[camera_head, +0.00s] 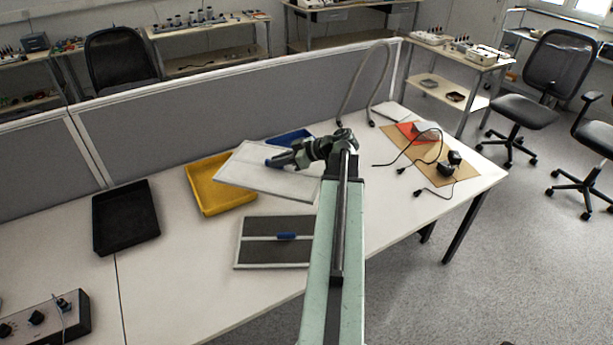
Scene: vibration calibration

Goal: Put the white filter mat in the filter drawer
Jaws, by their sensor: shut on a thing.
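The white filter mat (258,178) is a flat white panel with a blue grip strip. My gripper (281,160) is shut on it at the blue strip. The mat appears raised over the table and covers part of a yellow tray (213,209) and part of a blue tray (287,135) behind it. Whether it touches either tray I cannot tell. A black tray (126,247) lies open and empty at the left. Which of these trays is the filter drawer the picture does not show.
A dark grey panel with a pale frame and blue strip (271,254) lies in front, partly behind my arm. A brown board with a red piece, cables and black plugs (448,168) lies at the right. A control box (45,328) stands front left. A grey partition (250,85) bounds the table's back.

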